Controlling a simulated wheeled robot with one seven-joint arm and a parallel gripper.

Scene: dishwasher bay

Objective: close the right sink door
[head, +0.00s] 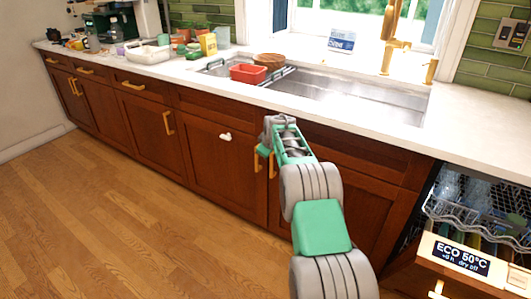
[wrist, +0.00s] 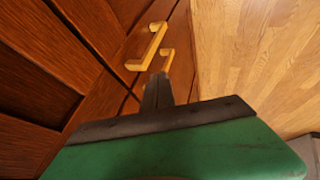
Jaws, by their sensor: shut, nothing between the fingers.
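The right sink door (head: 360,212) is a dark red-brown panel under the sink, partly hidden behind my arm in the head view. It looks flush or nearly flush with the cabinet front; I cannot tell if a small gap remains. The left sink door (head: 225,172) beside it looks shut. Their two gold bar handles stand side by side, left (head: 257,159) and right (head: 272,164); they also show in the wrist view. My gripper (wrist: 157,88) is shut and empty, its dark fingertips close to the handles. I cannot tell if it touches the door. The head view hides the fingertips.
The open dishwasher (head: 470,210) with its rack and display panel is at the right. The counter (head: 470,130) runs above the doors, with the sink (head: 345,95) and a red tub (head: 248,73). The wooden floor (head: 110,215) at left is clear.

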